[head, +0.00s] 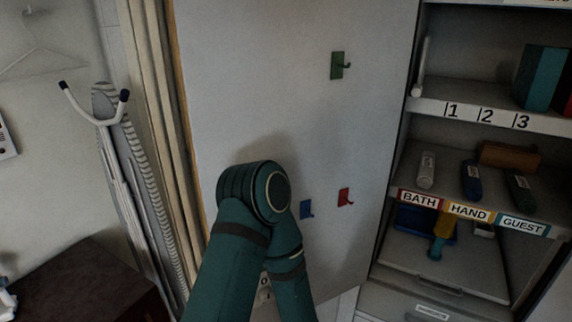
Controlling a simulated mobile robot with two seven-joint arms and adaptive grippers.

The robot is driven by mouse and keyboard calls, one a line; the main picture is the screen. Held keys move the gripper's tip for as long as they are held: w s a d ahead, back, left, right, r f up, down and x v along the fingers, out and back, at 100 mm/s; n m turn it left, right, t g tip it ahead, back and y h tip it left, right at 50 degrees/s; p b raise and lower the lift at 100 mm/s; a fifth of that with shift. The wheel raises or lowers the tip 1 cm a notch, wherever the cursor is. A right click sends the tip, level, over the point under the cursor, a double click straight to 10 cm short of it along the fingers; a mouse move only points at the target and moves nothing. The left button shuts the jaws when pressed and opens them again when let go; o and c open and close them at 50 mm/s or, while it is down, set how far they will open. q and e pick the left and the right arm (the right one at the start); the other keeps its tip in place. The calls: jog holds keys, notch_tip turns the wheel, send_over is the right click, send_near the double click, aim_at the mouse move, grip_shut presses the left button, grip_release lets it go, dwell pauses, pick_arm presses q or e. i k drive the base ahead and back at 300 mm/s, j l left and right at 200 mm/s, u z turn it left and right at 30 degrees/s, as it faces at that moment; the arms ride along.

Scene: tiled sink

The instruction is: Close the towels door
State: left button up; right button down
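A large pale grey panel (270,90), which looks like the towels door, stands upright and open at the left side of the shelf unit. Its right edge is by the shelves and its left edge has a tan strip. A green hook (338,66), a blue hook (307,209) and a red hook (345,197) are on its face. One of my teal arms rises from the bottom edge, bends in front of the panel and covers its lower part. I cannot tell whether the arm touches the panel. Neither gripper shows.
The open shelves hold a strip marked BATH, HAND and GUEST (470,212), small rolled items and teal and brown blocks (538,78). An ironing board (125,180) leans at the left. A dark table (85,285) stands lower left.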

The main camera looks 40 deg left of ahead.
aim_at(315, 88)
jog(key=k+j, duration=0.2)
jog(key=j, duration=0.2)
jog(key=k+j+z, duration=0.15)
jog(key=j, duration=0.75)
jog(key=k+j+z, duration=0.1)
jog(key=j, duration=0.35)
